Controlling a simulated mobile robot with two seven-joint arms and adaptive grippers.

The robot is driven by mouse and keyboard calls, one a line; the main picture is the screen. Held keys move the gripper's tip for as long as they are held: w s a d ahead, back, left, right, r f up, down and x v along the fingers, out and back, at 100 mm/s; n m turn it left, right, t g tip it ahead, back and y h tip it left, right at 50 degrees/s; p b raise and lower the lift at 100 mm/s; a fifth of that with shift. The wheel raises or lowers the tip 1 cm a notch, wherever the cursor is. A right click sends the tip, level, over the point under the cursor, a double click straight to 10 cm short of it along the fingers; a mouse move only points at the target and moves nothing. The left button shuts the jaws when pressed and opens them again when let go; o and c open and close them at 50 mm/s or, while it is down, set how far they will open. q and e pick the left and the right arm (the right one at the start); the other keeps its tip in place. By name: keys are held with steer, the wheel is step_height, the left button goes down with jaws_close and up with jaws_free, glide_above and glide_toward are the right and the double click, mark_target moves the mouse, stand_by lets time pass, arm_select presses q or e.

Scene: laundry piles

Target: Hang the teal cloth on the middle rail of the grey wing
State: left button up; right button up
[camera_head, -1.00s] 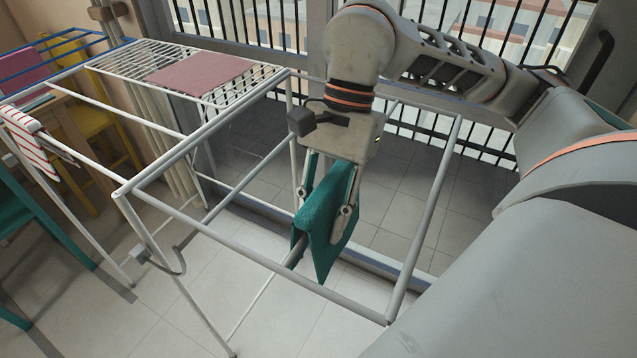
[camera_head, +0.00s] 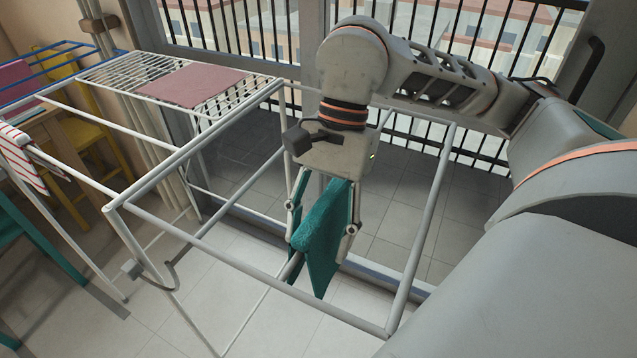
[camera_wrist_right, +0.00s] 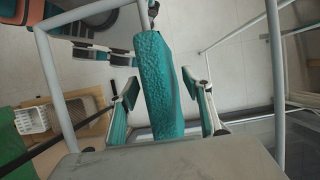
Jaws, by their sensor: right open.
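The teal cloth (camera_head: 323,238) hangs folded over the middle rail (camera_head: 296,263) of the grey wing (camera_head: 245,268), a flap down each side. Only the rail's near end shows; the cloth hides more of it. My right gripper (camera_head: 321,228) is open above the cloth, one finger on each side. In the right wrist view the cloth (camera_wrist_right: 161,85) lies between the fingers, with gaps at both sides. My left gripper is not in the head view. Parts at the left of the wrist view look like it (camera_wrist_right: 105,48); its opening is unclear.
A pink cloth (camera_head: 190,87) lies on the white rack (camera_head: 130,72) behind left. A red-striped cloth (camera_head: 20,155) hangs at the far left, near a yellow chair (camera_head: 92,150). A window railing (camera_head: 405,135) stands behind. Tiled floor shows below the wing.

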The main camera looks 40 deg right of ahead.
steer(key=v, duration=1.2)
